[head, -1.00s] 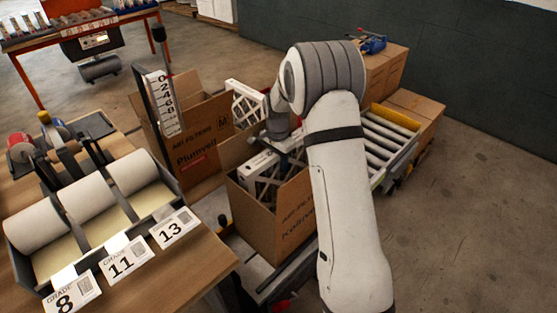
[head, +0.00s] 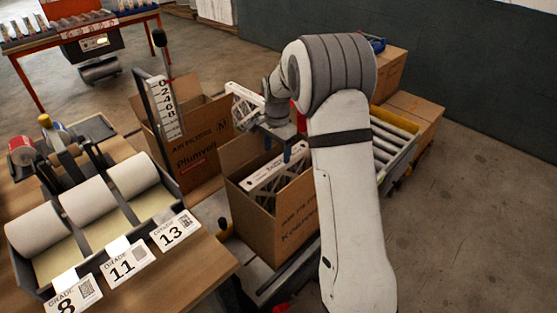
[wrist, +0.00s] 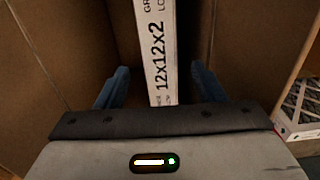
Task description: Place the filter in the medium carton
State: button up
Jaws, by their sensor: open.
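A white-framed filter (head: 276,170) stands on edge inside the front brown carton (head: 264,222), between its walls. In the wrist view the filter's white edge (wrist: 157,50), printed "12x12x2", lies between and beyond my fingertips. My gripper (head: 279,148) is open above this carton, its blue fingers apart and clear of the filter in the head view. Another brown carton (head: 192,150), printed "Air Filters", "M" and "Plumvell", stands behind and to the left; its inside is mostly hidden. The front carton's size mark is not readable.
Another white filter (head: 240,100) shows behind my gripper; one also shows at the right of the wrist view (wrist: 300,102). A roller conveyor (head: 384,150) lies to the right. A wooden bench with paper rolls (head: 132,178) and grade cards stands at left.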

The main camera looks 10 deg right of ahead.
notch_tip(320, 180, up, 7)
jog(key=s+r+n+t, duration=0.1)
jog(key=s+r+n, duration=0.5)
jog(key=s, duration=0.9)
jog(key=s+n+t, duration=0.1)
jog(key=s+n, duration=0.4)
jog(key=s, duration=1.2)
jog(key=shift+s+d+f+t, duration=0.25)
jog(key=shift+s+f+t, duration=0.1)
jog(key=shift+f, duration=0.1)
